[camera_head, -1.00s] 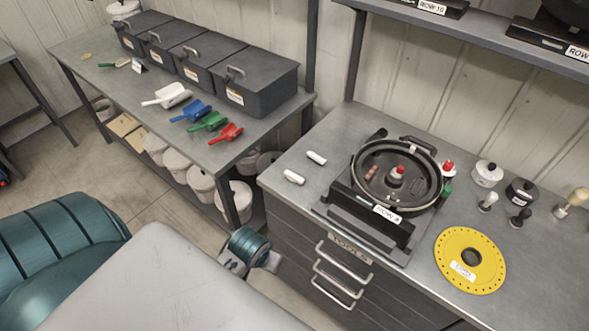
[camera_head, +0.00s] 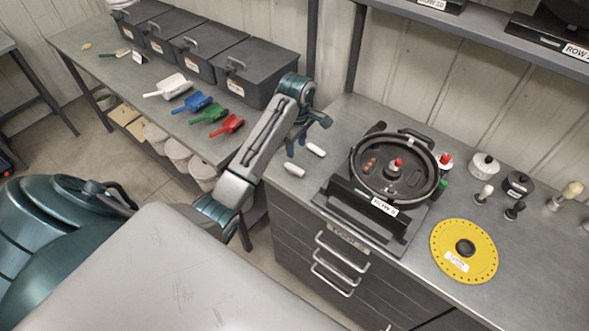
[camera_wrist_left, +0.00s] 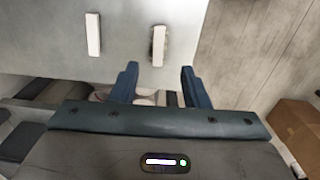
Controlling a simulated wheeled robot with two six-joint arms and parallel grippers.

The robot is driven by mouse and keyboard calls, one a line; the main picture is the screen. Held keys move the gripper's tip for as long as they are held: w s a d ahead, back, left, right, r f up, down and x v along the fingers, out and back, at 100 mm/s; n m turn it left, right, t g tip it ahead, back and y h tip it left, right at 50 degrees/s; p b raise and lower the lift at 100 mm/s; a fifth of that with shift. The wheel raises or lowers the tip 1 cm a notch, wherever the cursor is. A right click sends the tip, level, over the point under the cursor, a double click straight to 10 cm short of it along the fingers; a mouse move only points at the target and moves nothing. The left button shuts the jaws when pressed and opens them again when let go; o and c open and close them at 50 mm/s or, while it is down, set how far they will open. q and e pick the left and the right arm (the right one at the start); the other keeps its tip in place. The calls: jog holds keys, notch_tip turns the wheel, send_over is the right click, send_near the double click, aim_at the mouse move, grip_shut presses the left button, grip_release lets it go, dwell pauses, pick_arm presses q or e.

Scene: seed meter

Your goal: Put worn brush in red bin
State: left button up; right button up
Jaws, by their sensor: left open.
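Two small white brush-like pieces lie on the grey workbench, left of the round seed meter (camera_head: 395,168). The nearer one (camera_head: 293,169), with brownish, rough edges, looks like the worn brush; in the left wrist view it (camera_wrist_left: 158,45) lies ahead between my finger lines. The cleaner white brush (camera_head: 315,149) lies behind it, and in the wrist view it (camera_wrist_left: 93,34) is to the left. My left gripper (camera_head: 306,135) is open and empty above the bench's left edge, close to both pieces; its fingers also show in the wrist view (camera_wrist_left: 159,70). No red bin is clearly visible.
A yellow seed disc (camera_head: 463,268) lies at the bench's right front. Several knobbed tools stand at the right. On the left table are dark lidded bins, and white, blue, green and red scoops (camera_head: 227,126). A gap separates table and bench.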

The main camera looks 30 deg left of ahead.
aim_at(297, 169)
pick_arm(q)
notch_tip(297, 169, down, 3)
jog(key=b, duration=0.3)
jog(key=shift+r, duration=0.2)
notch_tip(297, 169, down, 2)
jog(key=shift+w+f, duration=0.1)
jog(key=shift+f, duration=0.25)
jog(key=shift+f+p, duration=0.2)
jog(key=shift+p, duration=0.25)
notch_tip(297, 169, down, 4)
jog(key=shift+d+f+p, duration=0.15)
jog(key=shift+p, duration=1)
jog(key=shift+f, duration=0.25)
grip_shut()
